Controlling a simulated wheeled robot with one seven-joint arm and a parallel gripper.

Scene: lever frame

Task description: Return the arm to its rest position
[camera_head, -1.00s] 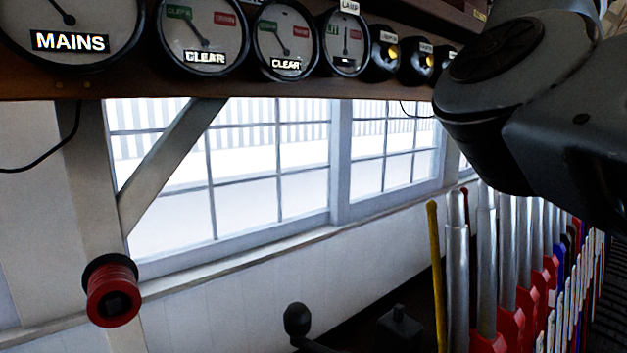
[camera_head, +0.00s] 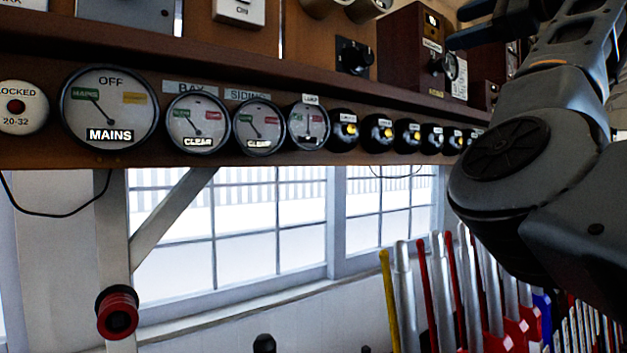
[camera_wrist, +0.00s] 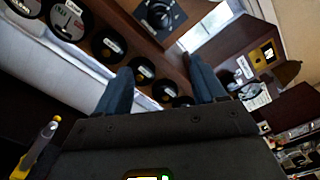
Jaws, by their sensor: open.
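My arm (camera_head: 540,150) fills the right side of the head view, bent upward in front of the instrument shelf. My gripper (camera_head: 462,26) is at the top right of that view, near the wooden instrument boxes, and partly cut off by the frame edge. In the wrist view my gripper (camera_wrist: 158,66) has its two dark blue fingers spread apart, with nothing held between them. Beyond the fingers are the round black instruments and the shelf; no contact with them can be made out.
The lever frame's levers (camera_head: 405,290), with red, blue and white parts, stand at lower right, below my arm. The shelf (camera_head: 330,85) carries dials, including a MAINS dial (camera_head: 108,108). A wooden box (camera_head: 418,50) stands above. Windows (camera_head: 240,220) lie behind.

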